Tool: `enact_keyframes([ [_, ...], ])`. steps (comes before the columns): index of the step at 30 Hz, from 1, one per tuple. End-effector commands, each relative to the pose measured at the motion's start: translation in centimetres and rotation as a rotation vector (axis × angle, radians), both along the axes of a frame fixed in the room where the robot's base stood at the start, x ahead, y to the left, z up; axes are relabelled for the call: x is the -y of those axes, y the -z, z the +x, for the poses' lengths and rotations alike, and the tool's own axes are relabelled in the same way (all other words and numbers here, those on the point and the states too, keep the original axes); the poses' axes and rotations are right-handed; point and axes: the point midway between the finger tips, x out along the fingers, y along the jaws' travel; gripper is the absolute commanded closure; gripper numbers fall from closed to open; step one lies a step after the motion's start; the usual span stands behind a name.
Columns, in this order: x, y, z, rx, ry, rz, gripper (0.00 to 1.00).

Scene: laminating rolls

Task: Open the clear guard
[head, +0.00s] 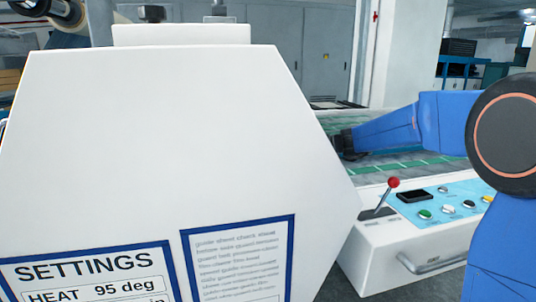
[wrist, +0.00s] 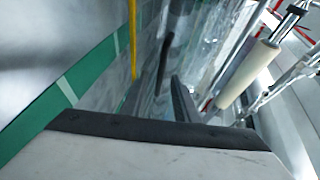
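The clear guard (wrist: 208,48) appears in the wrist view as a see-through, glossy sheet with streaky reflections, right of the middle. A dark, slim bar (wrist: 165,58), which looks like a handle, stands in front of my gripper. My gripper (wrist: 158,95) has its fingers apart, with the bar ahead of and roughly between them; I see no contact. In the head view my gripper (head: 345,143) is at the end of the blue arm, partly hidden by the white machine housing. The guard cannot be made out in the head view.
The large white housing (head: 190,140) with a settings sheet (head: 90,275) fills the left of the head view. A control box (head: 400,255) with a red-knobbed lever (head: 393,183) and several buttons sits below my arm. A pale roll (wrist: 250,72) shows at the wrist view's right.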

Motion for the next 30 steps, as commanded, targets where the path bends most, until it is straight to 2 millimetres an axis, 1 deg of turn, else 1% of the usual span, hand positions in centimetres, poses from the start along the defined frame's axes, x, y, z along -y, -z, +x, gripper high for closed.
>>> enact_keyframes([
  [1, -0.48, 0.09, 0.03, 0.0, -0.001, 0.0, 0.72],
  [6, -1.16, 0.21, 0.12, 0.0, 0.0, 0.001, 0.72],
  [14, -1.22, 0.24, 0.15, 0.0, 0.0, 0.0, 0.72],
  [18, -1.21, 0.25, 0.15, 0.0, 0.0, 0.0, 1.0],
  [26, -1.11, 0.11, 0.17, 0.001, 0.0, -0.005, 1.0],
  [30, -0.65, -0.56, 0.31, 0.011, 0.002, -0.031, 1.0],
])
